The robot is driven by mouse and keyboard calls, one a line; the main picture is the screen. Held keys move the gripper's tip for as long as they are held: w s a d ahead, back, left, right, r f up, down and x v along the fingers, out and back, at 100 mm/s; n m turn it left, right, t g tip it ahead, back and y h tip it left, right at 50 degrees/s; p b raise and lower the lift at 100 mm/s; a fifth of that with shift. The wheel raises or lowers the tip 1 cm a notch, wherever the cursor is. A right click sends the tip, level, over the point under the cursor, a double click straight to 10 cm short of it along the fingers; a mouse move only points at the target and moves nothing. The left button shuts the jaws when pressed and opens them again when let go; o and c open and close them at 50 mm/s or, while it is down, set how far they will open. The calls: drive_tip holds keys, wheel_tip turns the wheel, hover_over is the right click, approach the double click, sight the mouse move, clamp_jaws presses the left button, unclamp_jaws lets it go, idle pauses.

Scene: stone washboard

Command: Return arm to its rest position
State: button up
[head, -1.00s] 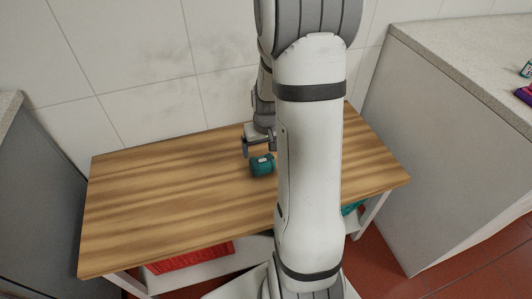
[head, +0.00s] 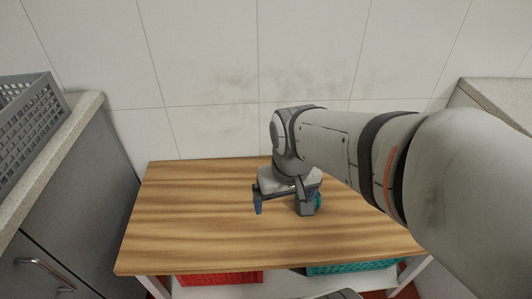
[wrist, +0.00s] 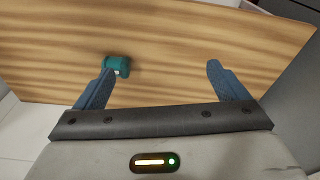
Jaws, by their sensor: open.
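My gripper (head: 281,204) is open and empty above the wooden table in the head view. In the wrist view its two blue fingers (wrist: 160,85) are spread wide apart over the tabletop. A small teal object with a pale patch (wrist: 117,66) lies on the table, just beyond the tip of the left finger in that view. In the head view the teal object (head: 318,202) is mostly hidden behind my gripper, with only a sliver showing. My arm reaches in from the right side of the head view.
The wooden table (head: 190,220) is otherwise bare. A red basket (head: 222,279) and a teal basket (head: 352,267) sit on the shelf below. A grey crate (head: 28,118) stands on the left counter (head: 84,108). Another counter (head: 500,98) is at right; a tiled wall is behind.

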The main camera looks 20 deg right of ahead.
drive_tip(key=shift+s+d+r, duration=0.1)
drive_tip(key=shift+s, duration=0.35)
